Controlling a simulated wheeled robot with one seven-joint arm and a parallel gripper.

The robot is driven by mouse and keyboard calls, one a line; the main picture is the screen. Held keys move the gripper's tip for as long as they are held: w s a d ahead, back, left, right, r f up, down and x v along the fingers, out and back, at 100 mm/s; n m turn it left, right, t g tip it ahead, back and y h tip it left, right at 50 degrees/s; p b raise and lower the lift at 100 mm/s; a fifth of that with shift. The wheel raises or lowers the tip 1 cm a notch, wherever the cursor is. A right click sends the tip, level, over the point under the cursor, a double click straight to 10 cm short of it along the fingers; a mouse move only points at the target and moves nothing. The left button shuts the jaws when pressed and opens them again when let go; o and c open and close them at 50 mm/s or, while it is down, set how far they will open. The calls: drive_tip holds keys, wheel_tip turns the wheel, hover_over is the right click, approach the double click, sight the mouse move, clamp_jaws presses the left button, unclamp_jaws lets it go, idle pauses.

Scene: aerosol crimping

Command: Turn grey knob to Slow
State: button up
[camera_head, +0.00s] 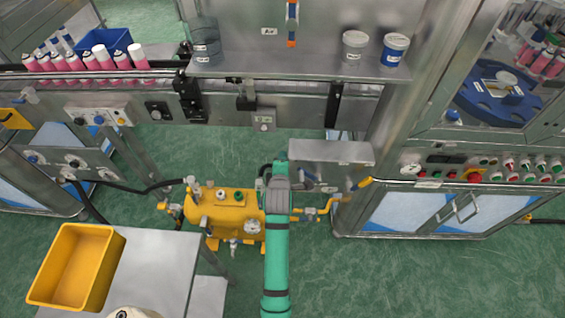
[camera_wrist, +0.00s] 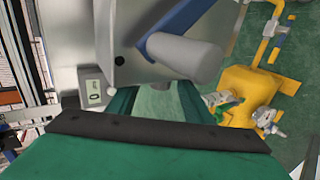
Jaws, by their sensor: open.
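No knob is clearly readable as the grey knob with a Slow mark. In the wrist view, a thick grey cylindrical grip (camera_wrist: 185,58) on a blue lever (camera_wrist: 190,14) stands just beyond my gripper (camera_wrist: 155,98). The green fingers are apart with nothing held between them; I cannot tell whether they touch the grip. A steel box (camera_head: 330,153) is beside my wrist in the head view, where my arm hides the fingers. A small wall box with a light round knob (camera_head: 263,123) is behind it; its marks are too small to read.
A yellow tank (camera_head: 222,208) with pipes stands left of my arm. A steel cabinet with a button panel (camera_head: 480,170) is at right. A yellow bin (camera_head: 77,265) sits on a table at lower left. Green floor (camera_head: 400,275) is open at lower right.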

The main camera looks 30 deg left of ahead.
drive_tip(key=v, duration=0.8)
drive_tip(key=shift+s, duration=0.1)
idle(1.5)
